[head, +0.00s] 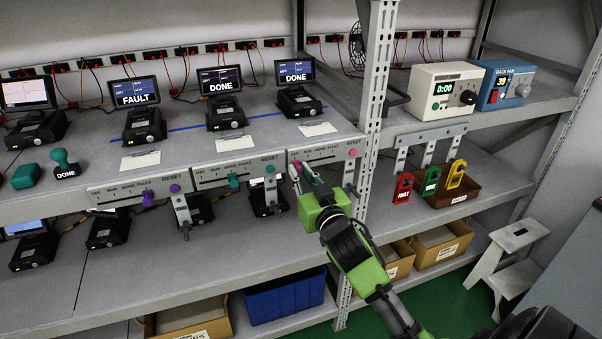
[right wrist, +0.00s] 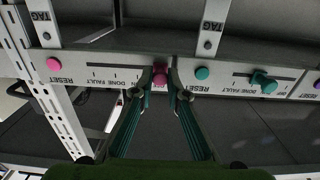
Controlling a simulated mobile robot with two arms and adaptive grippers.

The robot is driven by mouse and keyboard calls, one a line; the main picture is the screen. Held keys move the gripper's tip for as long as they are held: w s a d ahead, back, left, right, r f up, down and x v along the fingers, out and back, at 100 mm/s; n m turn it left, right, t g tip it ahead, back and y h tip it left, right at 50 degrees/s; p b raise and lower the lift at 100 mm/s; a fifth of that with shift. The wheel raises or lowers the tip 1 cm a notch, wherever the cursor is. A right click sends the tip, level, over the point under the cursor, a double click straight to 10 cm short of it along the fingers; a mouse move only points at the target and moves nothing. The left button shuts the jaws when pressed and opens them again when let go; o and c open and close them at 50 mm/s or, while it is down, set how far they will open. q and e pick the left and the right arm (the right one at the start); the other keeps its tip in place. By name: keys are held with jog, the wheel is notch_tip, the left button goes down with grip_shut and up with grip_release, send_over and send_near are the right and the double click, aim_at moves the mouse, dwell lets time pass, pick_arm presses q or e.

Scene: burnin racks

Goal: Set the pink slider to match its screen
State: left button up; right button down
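The pink slider's panel (head: 325,156) is the rightmost on the upper shelf edge, with a pink RESET button (head: 352,153). The screen (head: 294,71) above this panel reads DONE. In the right wrist view the pink slider knob (right wrist: 160,77) stands at the end of its scale away from DONE and FAULT, near the OFF mark. My right gripper (head: 304,172) is at this knob. Its two teal fingers (right wrist: 160,82) lie close on both sides of the knob and look shut on it. My left gripper is not in view.
Neighbouring panels carry a teal slider (head: 233,180) and a purple slider (head: 148,198). Metal tag brackets (head: 270,190) hang below the edge. A rack upright (head: 376,80) stands just right of the pink panel. Red, green and yellow tags (head: 430,181) hang further right.

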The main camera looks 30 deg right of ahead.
aim_at(320, 158)
jog(key=d, duration=0.2)
jog(key=s+d+p, duration=0.1)
jog(key=d, duration=0.1)
jog(key=d+p, duration=0.1)
jog(key=d, duration=0.2)
jog(key=shift+s, duration=0.35)
jog(key=shift+a, duration=0.1)
jog(key=c, duration=2)
grip_release()
jog(key=v, duration=1.2)
jog(key=shift+f, duration=0.1)
